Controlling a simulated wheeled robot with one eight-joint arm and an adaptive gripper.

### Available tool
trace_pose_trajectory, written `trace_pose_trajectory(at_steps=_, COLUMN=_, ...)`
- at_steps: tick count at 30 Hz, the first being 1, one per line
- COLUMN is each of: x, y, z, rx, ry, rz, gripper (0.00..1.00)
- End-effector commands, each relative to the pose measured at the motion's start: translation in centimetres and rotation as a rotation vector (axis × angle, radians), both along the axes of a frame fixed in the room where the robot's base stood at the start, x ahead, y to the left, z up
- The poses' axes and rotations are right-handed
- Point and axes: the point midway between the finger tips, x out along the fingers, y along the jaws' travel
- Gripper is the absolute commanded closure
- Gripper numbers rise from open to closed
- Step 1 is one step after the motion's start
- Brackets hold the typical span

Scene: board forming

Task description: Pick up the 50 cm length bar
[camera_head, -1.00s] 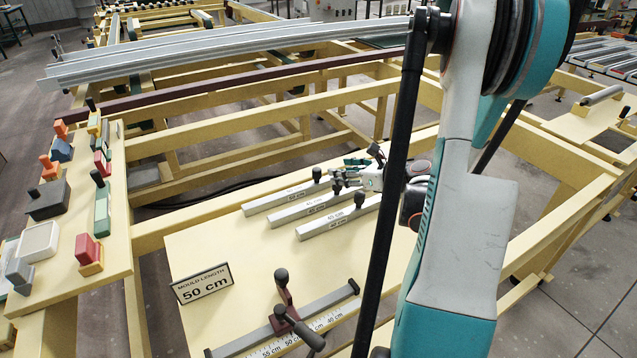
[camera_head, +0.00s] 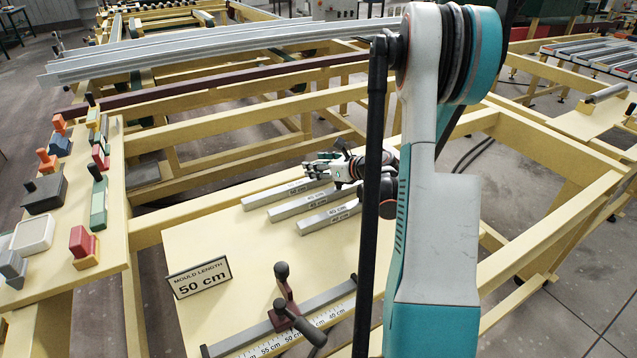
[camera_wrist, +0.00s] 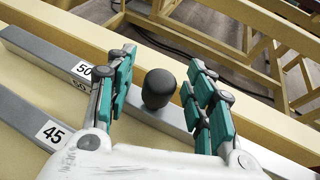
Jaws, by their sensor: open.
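The 50 cm bar (camera_head: 268,197) is the farthest of three grey bars on the yellow table panel. In the wrist view the bar (camera_wrist: 45,52) carries a "50" label, and its black knob (camera_wrist: 158,88) stands upright between my fingers. In the wrist view my gripper (camera_wrist: 160,85) is open, with one teal-padded finger on each side of the knob and a gap on both sides. In the head view my fingers hide the knob.
The bar labelled 45 (camera_wrist: 20,128) lies parallel and close by, with a third bar (camera_head: 318,222) nearer. A "MOULD LENGTH 50 cm" sign (camera_head: 198,278) and a ruled fixture with a handle (camera_head: 285,310) stand in front. A yellow frame beam (camera_head: 250,124) runs behind.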

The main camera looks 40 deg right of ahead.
Motion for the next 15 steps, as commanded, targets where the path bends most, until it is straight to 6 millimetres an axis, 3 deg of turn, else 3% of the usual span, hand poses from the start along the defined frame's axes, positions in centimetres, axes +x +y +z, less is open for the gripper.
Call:
trace_pose_trajectory(at_steps=5, x=0.0, y=-0.01, z=0.07, rx=0.0, ry=0.0, rz=-0.001, gripper=0.51)
trace_pose_trajectory(at_steps=11, x=-0.03, y=-0.01, z=0.07, rx=0.0, ry=0.0, rz=-0.001, gripper=0.97)
trace_pose_trajectory(at_steps=15, x=-0.03, y=-0.01, z=0.06, rx=0.0, ry=0.0, rz=-0.001, gripper=1.0)
